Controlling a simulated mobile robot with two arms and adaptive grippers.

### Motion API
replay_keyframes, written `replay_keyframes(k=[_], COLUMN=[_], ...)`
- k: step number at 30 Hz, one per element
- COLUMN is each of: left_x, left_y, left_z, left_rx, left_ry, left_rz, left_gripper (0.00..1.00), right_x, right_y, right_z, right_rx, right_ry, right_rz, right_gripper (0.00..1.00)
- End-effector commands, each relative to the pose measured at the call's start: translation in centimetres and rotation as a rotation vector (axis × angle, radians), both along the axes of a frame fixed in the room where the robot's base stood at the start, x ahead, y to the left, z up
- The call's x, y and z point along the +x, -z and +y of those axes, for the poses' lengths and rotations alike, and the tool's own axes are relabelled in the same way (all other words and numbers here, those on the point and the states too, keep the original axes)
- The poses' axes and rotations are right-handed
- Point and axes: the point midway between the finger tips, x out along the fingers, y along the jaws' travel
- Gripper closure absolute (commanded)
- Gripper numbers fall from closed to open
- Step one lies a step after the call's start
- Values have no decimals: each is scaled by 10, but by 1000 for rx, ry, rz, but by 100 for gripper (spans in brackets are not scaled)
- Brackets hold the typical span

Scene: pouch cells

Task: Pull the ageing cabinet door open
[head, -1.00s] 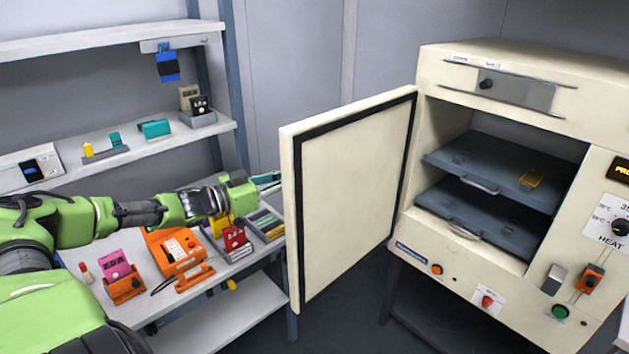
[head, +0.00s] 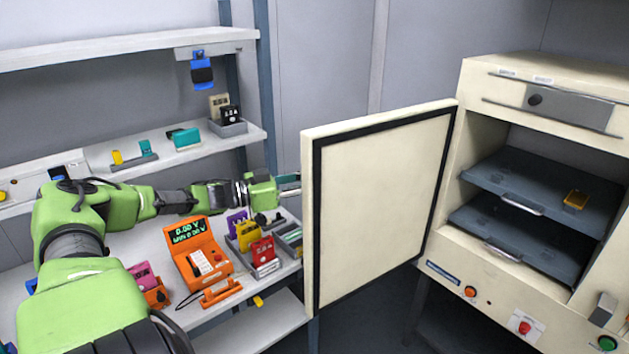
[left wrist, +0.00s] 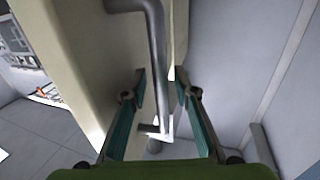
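The ageing cabinet (head: 520,85) is cream, at the right in the head view. Its door (head: 385,205) stands wide open to the left, inner panel with black seal facing me. My left gripper (head: 292,184) is at the door's free outer edge, its fingertips partly hidden behind it. In the left wrist view the grey bar handle (left wrist: 157,60) runs down the door's outer face (left wrist: 85,60). The left gripper's two teal fingers (left wrist: 160,85) stand apart, either side of the handle, with gaps visible. My right gripper is out of view.
Inside the cabinet are two dark shelves (head: 535,190) with a small yellow item (head: 576,200) on the upper one. A rack at the left holds an orange meter (head: 198,255) and several coloured cells. Bare floor (head: 370,325) shows below the door.

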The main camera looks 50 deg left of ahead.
Motion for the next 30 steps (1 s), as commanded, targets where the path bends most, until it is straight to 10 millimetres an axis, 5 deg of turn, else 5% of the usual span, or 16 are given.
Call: replay_keyframes(k=[14, 30], left_x=[-5, -55], left_y=[1, -2], left_z=[1, 24], left_rx=[1, 5], left_ry=[5, -1], left_rz=[5, -2], left_gripper=[72, 72], right_x=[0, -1], right_y=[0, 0], right_z=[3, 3], right_rx=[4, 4], right_ry=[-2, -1], right_rz=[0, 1], right_gripper=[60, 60])
